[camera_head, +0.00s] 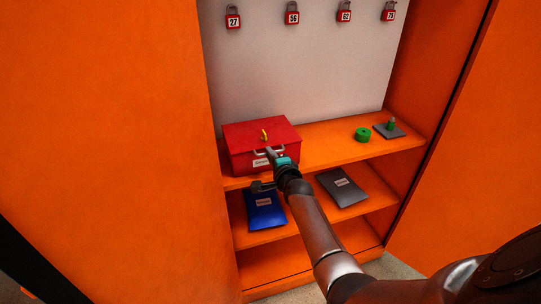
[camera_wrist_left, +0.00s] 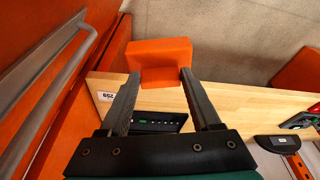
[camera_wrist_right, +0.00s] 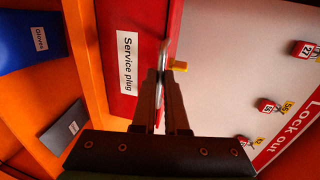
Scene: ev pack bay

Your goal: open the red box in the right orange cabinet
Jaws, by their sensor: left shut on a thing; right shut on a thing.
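The red box (camera_head: 262,145) sits with its lid down at the left end of the upper shelf in the orange cabinet (camera_head: 330,145). A yellow piece (camera_head: 265,135) shows on the box, also in the right wrist view (camera_wrist_right: 180,65). A white "Service plug" label (camera_wrist_right: 127,62) is on its front, beside a metal handle (camera_wrist_right: 163,55). My right gripper (camera_head: 274,155) is at the box front, its fingers (camera_wrist_right: 162,85) shut on the handle. In the left wrist view, my left gripper (camera_wrist_left: 158,75) is shut on an orange block (camera_wrist_left: 160,58), away from the cabinet.
The upper shelf also holds a green ring (camera_head: 362,135) and a grey plate with a green piece (camera_head: 389,129). Below lie a blue packet (camera_head: 264,210) and a grey packet (camera_head: 342,187). Several numbered red padlocks hang above. The left wrist view shows a wooden tabletop (camera_wrist_left: 225,103) and a metal rail (camera_wrist_left: 50,85).

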